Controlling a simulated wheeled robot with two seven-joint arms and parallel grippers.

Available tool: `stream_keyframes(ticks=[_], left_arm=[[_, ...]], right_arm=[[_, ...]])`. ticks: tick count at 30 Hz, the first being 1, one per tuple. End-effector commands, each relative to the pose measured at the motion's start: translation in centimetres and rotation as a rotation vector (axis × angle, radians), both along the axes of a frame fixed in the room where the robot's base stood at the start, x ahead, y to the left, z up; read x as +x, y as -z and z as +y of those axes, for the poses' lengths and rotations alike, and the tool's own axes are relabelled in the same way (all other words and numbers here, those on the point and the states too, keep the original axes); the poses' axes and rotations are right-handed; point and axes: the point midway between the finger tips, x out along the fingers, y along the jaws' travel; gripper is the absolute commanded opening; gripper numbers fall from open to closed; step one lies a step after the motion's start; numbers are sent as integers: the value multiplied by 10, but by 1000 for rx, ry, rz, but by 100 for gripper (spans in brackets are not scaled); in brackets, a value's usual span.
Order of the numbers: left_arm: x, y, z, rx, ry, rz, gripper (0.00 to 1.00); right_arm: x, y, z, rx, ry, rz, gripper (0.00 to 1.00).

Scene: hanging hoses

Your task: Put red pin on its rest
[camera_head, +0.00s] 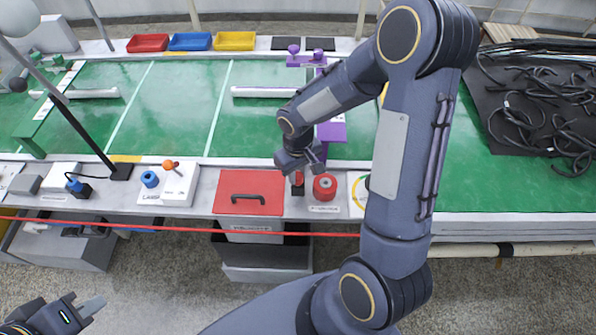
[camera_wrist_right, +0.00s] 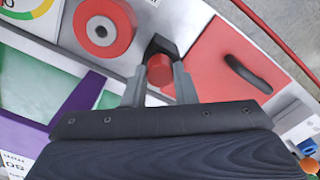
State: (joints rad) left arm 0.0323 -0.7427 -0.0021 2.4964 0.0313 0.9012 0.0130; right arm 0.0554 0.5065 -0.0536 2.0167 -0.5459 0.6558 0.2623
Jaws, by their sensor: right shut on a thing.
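The red pin (camera_wrist_right: 160,70) is between the fingertips of my right gripper (camera_wrist_right: 154,88), which is shut on it. In the head view, the right gripper (camera_head: 300,165) reaches down to the front ledge, and the red pin (camera_head: 298,178) shows just below it. A small dark block (camera_wrist_right: 160,45) lies directly behind the pin and also shows under it in the head view (camera_head: 298,190). I cannot tell whether the pin is seated in this block. A red round piece with a centre hole (camera_head: 325,186) stands beside it. My left gripper (camera_head: 80,312) is low at the left, away from the ledge.
A red panel with a black handle (camera_head: 249,198) is left of the dark block. A white lamp box (camera_head: 178,185) stands further left. A red line (camera_head: 180,229) runs across in front of the ledge. Black hoses (camera_head: 540,110) lie at the right.

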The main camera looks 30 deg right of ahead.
Motion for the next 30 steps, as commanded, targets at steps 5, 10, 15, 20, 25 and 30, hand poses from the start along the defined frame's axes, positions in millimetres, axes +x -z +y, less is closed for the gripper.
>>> stream_keyframes(ticks=[5, 10, 15, 20, 25, 30], left_arm=[[0, 6, 0, 0, 0, 0, 0], [0, 6, 0, 0, 0, 0, 0], [0, 6, 0, 0, 0, 0, 0], [0, 6, 0, 0, 0, 0, 0], [0, -5, 0, 0, 0, 0, 0], [0, -1, 0, 0, 0, 0, 0]], right_arm=[[0, 5, 0, 0, -1, 0, 3], [0, 6, 0, 0, -1, 0, 34], [0, 6, 0, 0, -1, 1, 47], [0, 6, 0, 0, -1, 1, 47], [0, -5, 0, 0, 0, 0, 47], [1, -33, 0, 0, 0, -6, 47]])
